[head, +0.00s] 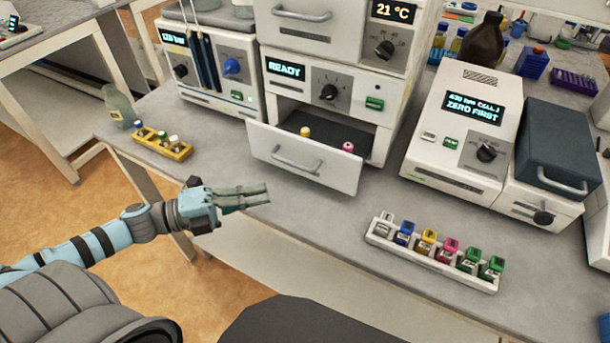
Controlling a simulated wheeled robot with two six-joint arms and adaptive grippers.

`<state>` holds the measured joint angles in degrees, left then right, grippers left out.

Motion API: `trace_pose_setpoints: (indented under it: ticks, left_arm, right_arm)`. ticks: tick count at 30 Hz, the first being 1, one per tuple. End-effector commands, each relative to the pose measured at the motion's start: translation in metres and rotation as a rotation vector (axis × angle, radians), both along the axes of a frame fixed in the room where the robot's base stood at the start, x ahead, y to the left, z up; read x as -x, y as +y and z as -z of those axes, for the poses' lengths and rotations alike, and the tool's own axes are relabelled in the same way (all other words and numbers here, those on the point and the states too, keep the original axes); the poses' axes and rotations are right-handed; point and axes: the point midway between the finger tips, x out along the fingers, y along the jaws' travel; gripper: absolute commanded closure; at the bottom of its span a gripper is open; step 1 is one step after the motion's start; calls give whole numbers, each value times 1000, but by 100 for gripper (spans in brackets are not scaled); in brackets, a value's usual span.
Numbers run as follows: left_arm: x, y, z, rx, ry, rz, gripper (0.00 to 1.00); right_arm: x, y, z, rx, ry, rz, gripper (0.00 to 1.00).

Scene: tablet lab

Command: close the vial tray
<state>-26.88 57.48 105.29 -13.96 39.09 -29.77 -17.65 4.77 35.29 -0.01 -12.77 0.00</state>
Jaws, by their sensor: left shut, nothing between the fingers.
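The vial tray (302,158) is a white drawer pulled out of the machine marked READY (332,85). Its front has a grey bar handle (297,162). A yellow-capped vial (305,131) and a pink-capped vial (348,147) show inside; the front panel hides their lower parts. My left gripper (268,194) is shut and empty, left of and in front of the drawer front, apart from it, with its fingers pointing right. My right gripper is not in view.
A yellow rack of vials (162,145) and a clear bottle (116,105) stand at the left. A white rack with coloured caps (432,255) lies at the right front. A ZERO FIRST device (462,135) stands right. Bench between drawer and racks is clear.

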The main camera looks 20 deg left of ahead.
Motion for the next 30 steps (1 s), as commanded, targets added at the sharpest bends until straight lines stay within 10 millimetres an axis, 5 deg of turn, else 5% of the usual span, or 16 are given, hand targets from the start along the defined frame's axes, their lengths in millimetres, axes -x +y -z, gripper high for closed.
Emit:
trace_pose_setpoints:
  ticks: [4, 11, 18, 30]
  left_arm:
    - [-20, -23, 7, 4, -8, -2, 100]
    - [-56, -58, 0, 10, -6, -6, 100]
    - [-87, -59, 2, 5, 1, -3, 100]
    - [-91, -59, 3, 3, 4, -2, 100]
  right_arm:
    - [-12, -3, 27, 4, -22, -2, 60]
    - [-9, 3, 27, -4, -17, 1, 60]
    - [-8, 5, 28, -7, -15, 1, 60]
    - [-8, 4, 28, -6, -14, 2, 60]
